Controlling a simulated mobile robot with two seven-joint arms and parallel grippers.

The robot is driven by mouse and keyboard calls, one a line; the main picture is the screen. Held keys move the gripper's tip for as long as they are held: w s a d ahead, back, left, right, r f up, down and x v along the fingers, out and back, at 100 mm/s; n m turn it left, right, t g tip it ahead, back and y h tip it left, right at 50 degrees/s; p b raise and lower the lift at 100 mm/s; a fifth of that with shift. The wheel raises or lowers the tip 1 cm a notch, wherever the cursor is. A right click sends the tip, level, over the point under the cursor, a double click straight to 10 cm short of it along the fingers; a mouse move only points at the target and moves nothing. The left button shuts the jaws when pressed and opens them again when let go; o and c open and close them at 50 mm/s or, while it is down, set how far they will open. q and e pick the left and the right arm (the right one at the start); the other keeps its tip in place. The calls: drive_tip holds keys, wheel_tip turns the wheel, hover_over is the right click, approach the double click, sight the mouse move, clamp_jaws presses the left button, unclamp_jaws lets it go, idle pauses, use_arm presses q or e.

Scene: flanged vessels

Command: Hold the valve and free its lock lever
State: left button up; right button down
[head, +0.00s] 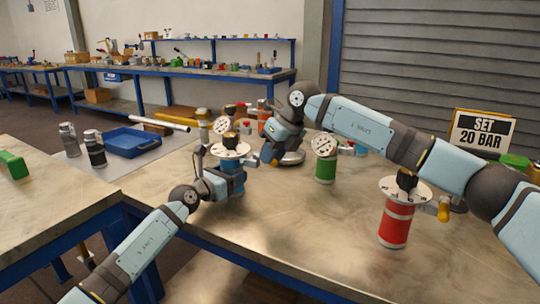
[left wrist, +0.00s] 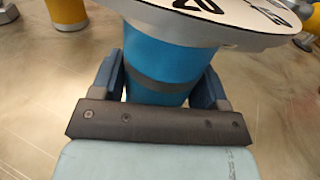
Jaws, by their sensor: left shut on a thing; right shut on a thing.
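The valve is a blue cylinder (head: 236,190) with a white round flange and a black knob (head: 230,140) on top; it stands upright on the bench. My left gripper (head: 230,188) is shut around its body from the near left. In the left wrist view the fingers lie on both sides of the blue body (left wrist: 165,65), below the white flange (left wrist: 215,20). My right gripper (head: 268,156) reaches down just right of the flange and is shut at the side where the lock lever sits. The lever itself is hidden by the fingers.
A green vessel (head: 325,170) stands to the right, and a red vessel (head: 396,226) stands nearer, under my right arm. A sign (head: 482,130) reads "SET 20 BAR". The front middle of the bench is clear.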

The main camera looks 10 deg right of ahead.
drive_tip(key=shift+d, duration=0.1)
idle(0.3)
drive_tip(key=c, duration=1)
unclamp_jaws()
drive_tip(key=v, duration=1.2)
